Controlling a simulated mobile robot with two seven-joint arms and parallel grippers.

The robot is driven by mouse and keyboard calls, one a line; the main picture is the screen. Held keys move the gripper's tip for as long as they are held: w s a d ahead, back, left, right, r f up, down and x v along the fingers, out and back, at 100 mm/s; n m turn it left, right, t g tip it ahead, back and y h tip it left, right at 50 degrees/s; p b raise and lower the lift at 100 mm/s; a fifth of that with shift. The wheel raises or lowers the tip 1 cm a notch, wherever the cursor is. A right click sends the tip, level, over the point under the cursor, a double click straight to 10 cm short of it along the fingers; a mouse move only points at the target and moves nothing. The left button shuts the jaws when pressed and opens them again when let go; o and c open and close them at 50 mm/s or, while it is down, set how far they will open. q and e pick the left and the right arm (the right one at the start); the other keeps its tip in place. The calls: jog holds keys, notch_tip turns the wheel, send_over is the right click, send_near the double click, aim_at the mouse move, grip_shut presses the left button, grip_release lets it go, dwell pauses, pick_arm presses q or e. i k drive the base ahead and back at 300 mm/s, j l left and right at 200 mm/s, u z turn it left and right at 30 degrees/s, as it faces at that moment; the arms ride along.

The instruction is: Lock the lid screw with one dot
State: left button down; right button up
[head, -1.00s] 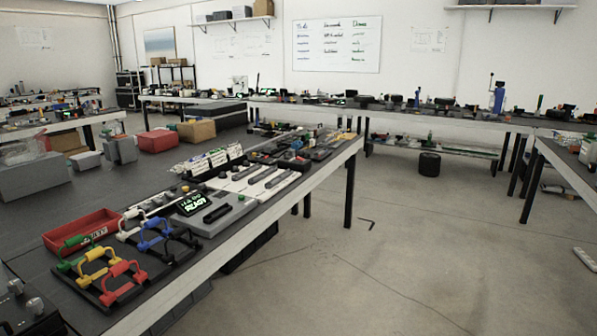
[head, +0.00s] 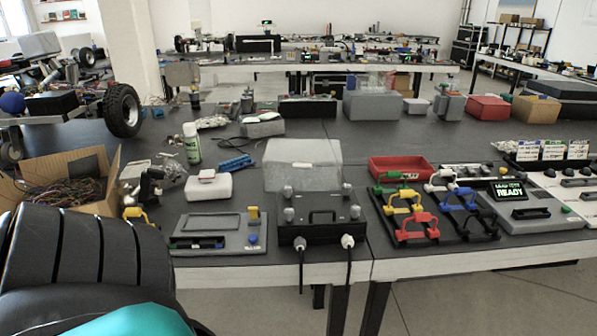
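A black box (head: 321,232) with a dark handle on its face stands at the table's front edge, near the middle of the head view. A clear panel that looks like a raised lid (head: 303,165) is behind it. Grey knobs that may be the lid screws sit at its corners, one at the front left (head: 299,243) and one at the front right (head: 348,241). Black cables hang down at these front knobs. Dots on the knobs are too small to make out. Neither gripper is in view.
A grey panel device (head: 220,236) stands left of the box. Coloured handles (head: 416,226) in a black rack and a red tray (head: 400,168) are to its right, then a device reading READY (head: 507,191). A cardboard box of wires (head: 68,178) is at left. Large dark ribbed forms fill the lower left.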

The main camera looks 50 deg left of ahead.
aim_at(289, 213)
jog(key=u, duration=1.6)
